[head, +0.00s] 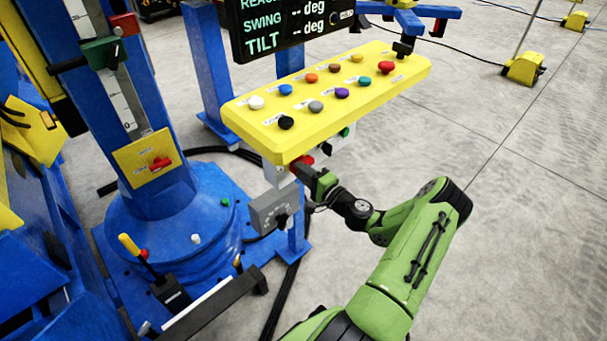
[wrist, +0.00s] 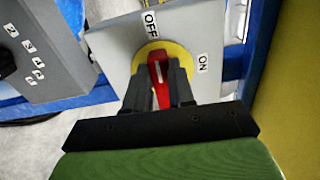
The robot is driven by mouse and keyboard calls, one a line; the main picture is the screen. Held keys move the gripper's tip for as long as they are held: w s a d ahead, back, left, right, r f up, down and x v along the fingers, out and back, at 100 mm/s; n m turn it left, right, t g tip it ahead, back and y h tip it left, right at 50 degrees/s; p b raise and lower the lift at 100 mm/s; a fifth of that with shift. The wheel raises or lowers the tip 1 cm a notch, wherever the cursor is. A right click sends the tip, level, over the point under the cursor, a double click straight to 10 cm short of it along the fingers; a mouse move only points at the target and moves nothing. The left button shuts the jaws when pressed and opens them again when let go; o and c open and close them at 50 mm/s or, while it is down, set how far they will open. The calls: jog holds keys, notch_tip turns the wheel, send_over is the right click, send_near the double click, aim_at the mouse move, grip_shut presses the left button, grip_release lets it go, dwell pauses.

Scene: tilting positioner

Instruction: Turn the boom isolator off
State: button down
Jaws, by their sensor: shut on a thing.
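A red rotary handle (wrist: 157,75) with a white line sits on a yellow disc on a grey plate (wrist: 120,45), which carries OFF and ON labels. I take it for the boom isolator; no name label is readable. My gripper (wrist: 160,88) is shut on the handle, a finger on each side. The handle's visible end points up towards OFF, with ON off to the right. In the head view my gripper (head: 308,172) reaches under the near end of the yellow console, and the red handle is mostly hidden there.
The yellow console (head: 340,120) with several coloured buttons overhangs my gripper. A grey selector box (head: 265,212) with numbered positions is close by at the left. A display (head: 290,25) shows dashes for swing and tilt. A blue column (head: 150,120) stands left; floor at right is open.

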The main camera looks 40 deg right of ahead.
jog(key=shift+f+n, duration=0.15)
jog(key=shift+n, duration=0.25)
jog(key=c, duration=1)
grip_release()
jog(key=shift+o, duration=0.2)
jog(key=s+p, duration=0.2)
jog(key=s, duration=1.3)
jog(key=shift+s+d, duration=0.2)
jog(key=shift+s, duration=0.2)
